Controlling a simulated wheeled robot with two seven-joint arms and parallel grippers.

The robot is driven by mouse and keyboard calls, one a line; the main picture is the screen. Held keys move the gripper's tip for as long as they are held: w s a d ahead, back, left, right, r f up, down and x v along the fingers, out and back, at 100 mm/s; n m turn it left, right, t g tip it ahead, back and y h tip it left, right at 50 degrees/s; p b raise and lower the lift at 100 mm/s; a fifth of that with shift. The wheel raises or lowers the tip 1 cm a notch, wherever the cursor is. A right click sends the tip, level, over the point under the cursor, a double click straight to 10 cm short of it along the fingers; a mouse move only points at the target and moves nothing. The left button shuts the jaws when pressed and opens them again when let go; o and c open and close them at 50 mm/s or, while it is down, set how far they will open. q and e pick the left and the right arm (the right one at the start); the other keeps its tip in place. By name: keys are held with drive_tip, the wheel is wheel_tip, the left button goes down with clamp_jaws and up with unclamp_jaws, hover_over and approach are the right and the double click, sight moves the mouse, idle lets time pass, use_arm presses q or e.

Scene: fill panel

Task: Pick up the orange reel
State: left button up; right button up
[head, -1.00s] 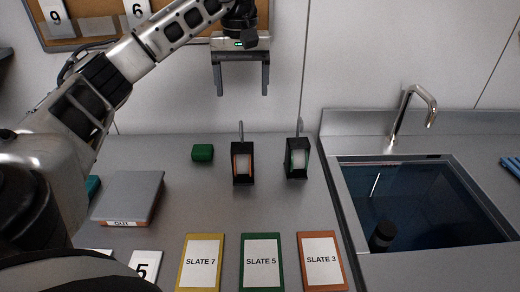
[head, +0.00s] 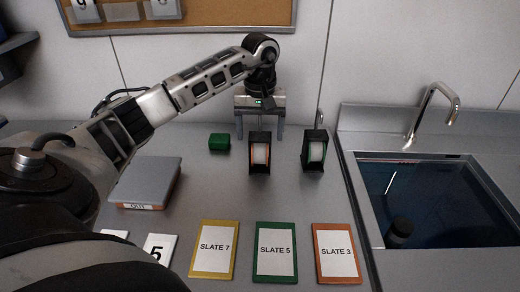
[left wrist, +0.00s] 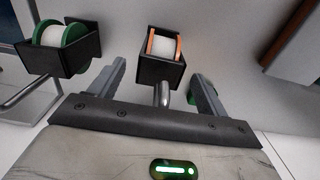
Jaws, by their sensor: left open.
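The orange reel (head: 260,153) sits in a black holder (head: 260,168) on the grey counter, with a white roll between orange flanges. In the left wrist view the orange reel (left wrist: 163,45) shows beyond the jaws, roughly centred between them. A green reel (head: 316,151) sits in a second black holder to its right, and shows at the upper left in the left wrist view (left wrist: 62,34). My left gripper (head: 259,138) is open, with its fingers pointing down behind the orange reel's holder. A metal post (left wrist: 164,93) stands by that holder between the fingers. My right gripper is not in view.
A green block (head: 219,142) lies left of the holders. A grey tray (head: 147,182) stands at the left. Yellow, green and orange slates lie along the front, including SLATE 7 (head: 214,250). A sink with a tap (head: 435,110) is at the right.

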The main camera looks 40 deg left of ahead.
use_arm(q)
drive_tip(key=shift+f, duration=0.2)
drive_tip(key=c, duration=1.5)
drive_tip(key=shift+c, duration=0.2)
drive_tip(key=shift+r, duration=0.15)
drive_tip(key=shift+r, duration=0.15)
wheel_tip(320, 180, up, 2)
drive_tip(key=shift+w+r+b, duration=0.1)
drive_tip(key=shift+b, duration=0.4)
drive_tip(key=d+r, duration=1)
drive_tip(key=d, duration=0.4)
drive_tip(key=shift+r+p, duration=0.15)
drive_tip(key=shift+p, duration=0.15)
